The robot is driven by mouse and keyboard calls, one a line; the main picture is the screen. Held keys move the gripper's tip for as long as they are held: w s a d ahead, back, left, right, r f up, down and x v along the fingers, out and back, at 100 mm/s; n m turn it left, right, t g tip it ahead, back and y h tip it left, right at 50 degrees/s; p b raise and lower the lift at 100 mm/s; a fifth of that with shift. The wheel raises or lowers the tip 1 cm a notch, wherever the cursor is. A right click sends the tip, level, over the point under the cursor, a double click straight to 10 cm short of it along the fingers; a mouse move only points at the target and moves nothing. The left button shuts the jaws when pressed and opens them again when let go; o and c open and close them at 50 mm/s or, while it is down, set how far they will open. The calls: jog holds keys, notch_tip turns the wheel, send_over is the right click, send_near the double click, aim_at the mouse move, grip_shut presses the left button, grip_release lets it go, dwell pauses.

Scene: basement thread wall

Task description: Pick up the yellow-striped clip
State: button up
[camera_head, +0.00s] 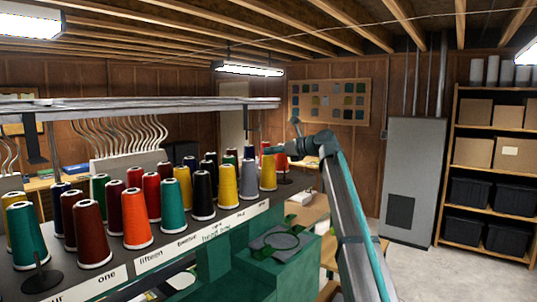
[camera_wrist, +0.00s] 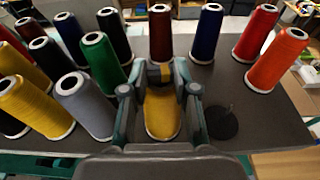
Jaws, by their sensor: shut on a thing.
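The yellow-striped clip (camera_wrist: 162,112) is between the fingers of my gripper (camera_wrist: 158,78) in the wrist view. Whether the clip touches anything below cannot be told.
Thread cones crowd the shelf, including a yellow cone (camera_head: 228,186) and an orange cone (camera_wrist: 277,60). An empty round spool stand (camera_wrist: 222,123) is just right of my gripper in the wrist view. A green holder (camera_head: 275,245) stands in front of the shelf.

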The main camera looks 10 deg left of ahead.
jog(key=shift+r, duration=0.1)
jog(key=shift+r, duration=0.5)
notch_tip(320, 180, up, 2)
jog(key=shift+r+b, duration=0.1)
jog(key=shift+b, duration=0.55)
jog(key=s+d+r+b, duration=0.1)
jog(key=s+r, duration=0.2)
jog(key=s, duration=0.1)
jog(key=s+d+r+b, duration=0.1)
jog(key=s+r+b, duration=0.1)
jog(key=s, duration=0.3)
jog(key=s+d+r+b, duration=0.1)
jog(key=s+d+r, duration=0.1)
jog(key=s+r, duration=0.2)
jog(key=shift+s+r+b, duration=0.25)
jog(key=shift+r+b, duration=0.05)
jog(key=shift+b, duration=0.1)
jog(key=shift+a, duration=0.1)
